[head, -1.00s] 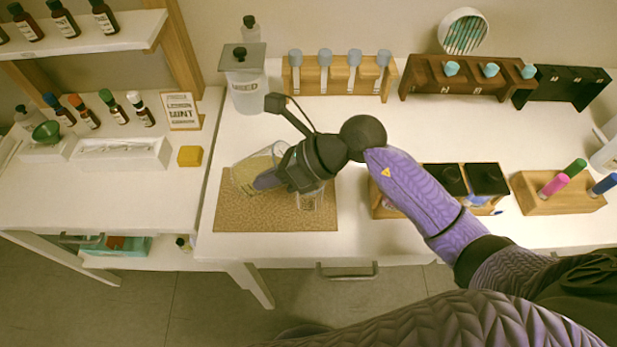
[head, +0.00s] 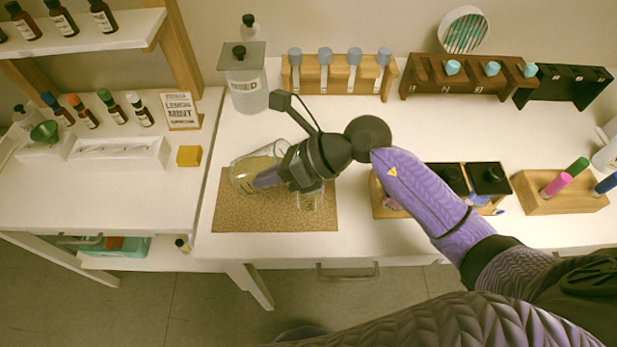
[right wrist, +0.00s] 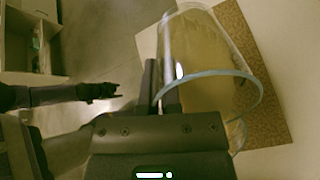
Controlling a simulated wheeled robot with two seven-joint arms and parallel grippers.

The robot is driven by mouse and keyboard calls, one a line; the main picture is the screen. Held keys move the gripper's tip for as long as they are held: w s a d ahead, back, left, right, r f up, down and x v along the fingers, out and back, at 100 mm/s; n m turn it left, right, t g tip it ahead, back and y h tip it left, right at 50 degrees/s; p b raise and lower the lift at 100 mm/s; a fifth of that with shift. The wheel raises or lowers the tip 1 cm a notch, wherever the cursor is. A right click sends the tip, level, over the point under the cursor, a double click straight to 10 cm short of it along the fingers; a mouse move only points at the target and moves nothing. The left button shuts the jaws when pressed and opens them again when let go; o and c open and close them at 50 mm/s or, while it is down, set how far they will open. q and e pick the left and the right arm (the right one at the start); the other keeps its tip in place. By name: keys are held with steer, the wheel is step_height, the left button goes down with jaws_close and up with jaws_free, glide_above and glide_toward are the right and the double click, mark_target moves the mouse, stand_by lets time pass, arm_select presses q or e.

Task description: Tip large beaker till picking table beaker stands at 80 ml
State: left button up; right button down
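The large clear beaker (head: 244,176) is held tilted above the cork mat (head: 232,215), its mouth towards the right. Pale yellowish liquid shows inside it. My right gripper (head: 268,178) is shut on it; the beaker also shows in the right wrist view (right wrist: 208,62), beside the fingers. The small table beaker (head: 312,201) stands on the mat under my right wrist, partly hidden. Its liquid level and marks cannot be read. My left gripper (right wrist: 108,90) shows only in the right wrist view, away from the beakers; its opening is too small to judge.
A lidded jar (head: 247,92) stands behind the mat. A wooden rack of capped tubes (head: 340,78) is at the back. A wooden box with black lids (head: 380,205) is right of the mat. A yellow block (head: 189,156) lies on the left table.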

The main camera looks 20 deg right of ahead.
arm_select(q)
steer(key=shift+d, duration=0.45)
steer(key=shift+a+f, duration=0.1)
steer(key=shift+f, duration=0.15)
steer(key=shift+a, duration=0.1)
arm_select(e)
steer(key=shift+r, duration=0.1)
arm_select(q)
steer(key=shift+a, duration=0.25)
steer(key=shift+d+f+b, duration=0.2)
steer(key=shift+d+b, duration=0.05)
steer(key=shift+b, duration=0.15)
arm_select(e)
steer(key=shift+d+y, duration=0.1)
steer(key=shift+y, duration=0.2)
arm_select(q)
steer(key=shift+d, duration=0.2)
steer(key=shift+a+f, duration=0.1)
steer(key=shift+a, duration=0.05)
arm_select(e)
steer(key=shift+r, duration=0.1)
arm_select(q)
steer(key=shift+a+f, duration=0.1)
steer(key=shift+a, duration=0.2)
